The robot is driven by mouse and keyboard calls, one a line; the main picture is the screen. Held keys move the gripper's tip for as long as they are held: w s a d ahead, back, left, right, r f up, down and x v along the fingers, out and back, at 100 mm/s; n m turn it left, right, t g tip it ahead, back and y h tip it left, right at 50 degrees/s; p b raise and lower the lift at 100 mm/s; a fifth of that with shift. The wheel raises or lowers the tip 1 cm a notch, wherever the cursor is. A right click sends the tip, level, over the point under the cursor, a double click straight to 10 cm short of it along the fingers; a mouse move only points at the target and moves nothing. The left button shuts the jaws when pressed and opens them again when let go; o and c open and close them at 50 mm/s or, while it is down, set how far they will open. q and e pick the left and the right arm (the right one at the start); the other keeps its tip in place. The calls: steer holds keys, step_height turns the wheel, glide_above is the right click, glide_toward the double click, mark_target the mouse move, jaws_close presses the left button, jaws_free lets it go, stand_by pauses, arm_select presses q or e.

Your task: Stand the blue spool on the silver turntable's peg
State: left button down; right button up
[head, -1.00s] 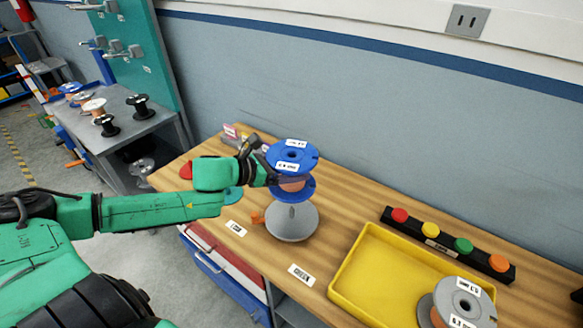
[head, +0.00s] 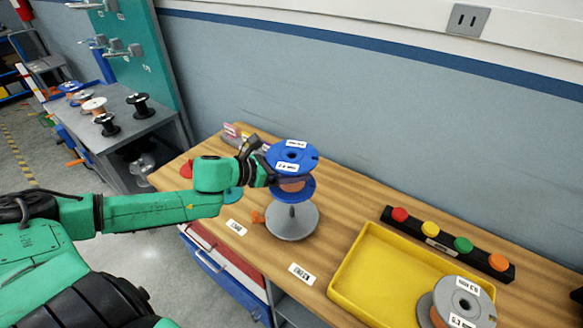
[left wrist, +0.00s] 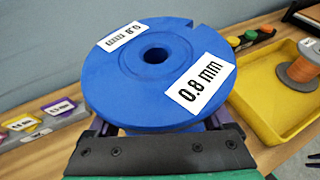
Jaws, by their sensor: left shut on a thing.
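The blue spool (head: 292,157) has blue flanges, a copper-coloured winding and white labels. In the left wrist view the blue spool (left wrist: 155,75) fills the middle, with "0.8 mm" on its label and an open centre hole. My left gripper (head: 268,176) is shut on the spool from its left side and holds it upright. The silver turntable (head: 292,222) stands on the wooden table directly below the spool. Its peg (head: 292,209) shows in part under the lower flange; its top is hidden by the spool.
A yellow tray (head: 372,243) lies to the right, with a grey spool (head: 462,300) at its near right end. A black strip with coloured buttons (head: 448,244) lies behind the tray. Small labelled blocks (head: 232,131) stand behind the gripper. A wall closes the back.

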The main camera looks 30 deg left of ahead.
arm_select(q)
steer(key=shift+r, duration=0.1)
stand_by(0.3)
steer(key=shift+f+b, duration=1.35)
steer(key=shift+f, duration=0.2)
steer(key=shift+f, duration=0.1)
steer(key=shift+f+b, duration=1.35)
steer(key=shift+f, duration=0.05)
steer(key=shift+f, duration=0.15)
stand_by(0.3)
steer(key=shift+f+b, duration=1.2)
steer(key=shift+f, duration=0.2)
